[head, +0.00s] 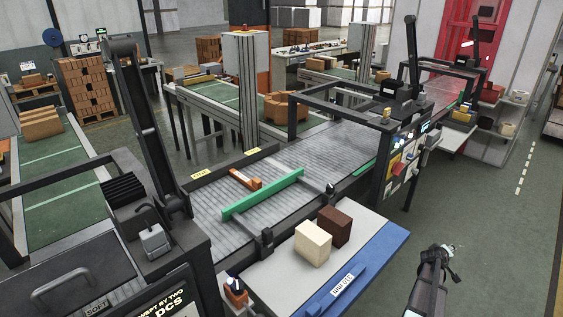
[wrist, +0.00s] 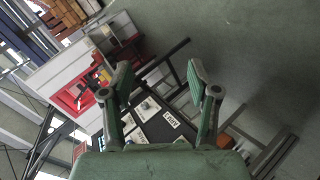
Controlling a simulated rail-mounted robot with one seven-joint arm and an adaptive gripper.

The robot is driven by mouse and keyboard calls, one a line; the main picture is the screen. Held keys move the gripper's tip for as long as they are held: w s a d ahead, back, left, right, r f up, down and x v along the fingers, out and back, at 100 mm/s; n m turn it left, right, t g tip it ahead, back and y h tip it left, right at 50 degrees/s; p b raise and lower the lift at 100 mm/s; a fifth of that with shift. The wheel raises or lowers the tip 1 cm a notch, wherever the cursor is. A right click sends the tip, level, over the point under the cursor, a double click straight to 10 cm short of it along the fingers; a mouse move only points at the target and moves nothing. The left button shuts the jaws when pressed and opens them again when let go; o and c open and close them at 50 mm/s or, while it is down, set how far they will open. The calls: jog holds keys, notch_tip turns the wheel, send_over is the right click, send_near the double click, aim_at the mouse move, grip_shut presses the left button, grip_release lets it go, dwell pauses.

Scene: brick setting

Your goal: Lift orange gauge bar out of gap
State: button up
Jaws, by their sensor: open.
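The orange gauge bar (head: 245,180) lies on the grey conveyor (head: 335,150), between the black far side rail (head: 225,163) and a long green bar (head: 262,194). Its near end is close to the green bar; I cannot tell whether they touch. My gripper (head: 452,248) is over the floor at the lower right of the head view, well away from the bar and conveyor. In the wrist view my gripper (wrist: 159,72) is open, with its green-padded fingers wide apart and nothing between them. The gauge bar is not clearly visible in the wrist view.
A cream block (head: 312,243) and a brown block (head: 334,226) stand on the white, blue-edged side table (head: 364,259). Black frames (head: 300,97) span the conveyor. A dark control panel (head: 402,160) stands to its right.

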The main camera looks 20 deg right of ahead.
jog(key=w+d+r+h, duration=0.1)
jog(key=w+d+r, duration=0.1)
jog(key=d+r, duration=0.7)
jog(key=w+a+r+y, duration=0.3)
jog(key=w+a+r, duration=0.2)
jog(key=w+a, duration=0.95)
jog(key=w+a+r+y, duration=0.3)
jog(key=w+a+r, duration=0.1)
jog(key=w+a, duration=1.05)
jog(key=n+g+y, duration=0.1)
jog(key=n+y, duration=0.4)
jog(key=y, duration=0.3)
send_near(258, 186)
jog(key=p+x, duration=0.1)
jog(key=x, duration=0.3)
jog(key=p+x, duration=0.2)
jog(key=x, duration=0.1)
jog(key=w+p+x, duration=0.1)
jog(key=p+x, duration=0.1)
jog(key=x, duration=0.2)
jog(key=shift+w+d+f, duration=0.15)
jog(key=shift+d, duration=0.15)
